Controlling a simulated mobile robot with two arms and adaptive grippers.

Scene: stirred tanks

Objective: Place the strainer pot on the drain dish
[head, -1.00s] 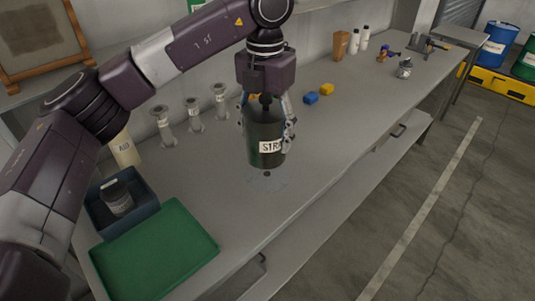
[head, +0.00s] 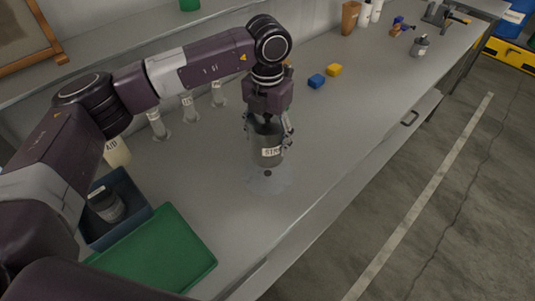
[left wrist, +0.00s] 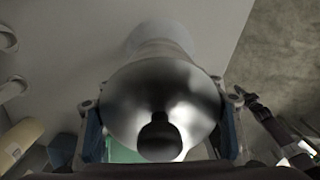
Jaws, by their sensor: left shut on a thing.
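The strainer pot (head: 267,140) is a dark grey-green vessel with a white label, partly readable. My left gripper (head: 268,125) is shut on it from above and holds it upright over the bench. In the left wrist view the pot's shiny round top (left wrist: 165,95) and dark knob fill the space between the fingers. A faint pale round patch (head: 270,184) with a small dark spot lies just below the pot; it may be a clear drain dish, but I cannot tell. Whether the pot touches it is unclear. My right gripper is not in view.
A green tray (head: 160,255) and a blue bin (head: 137,221) with a dark jar (head: 106,204) are at the left. Several clear vessels stand along the wall. A blue block (head: 316,81) and a yellow block (head: 334,70) lie farther back. The bench right of the pot is clear.

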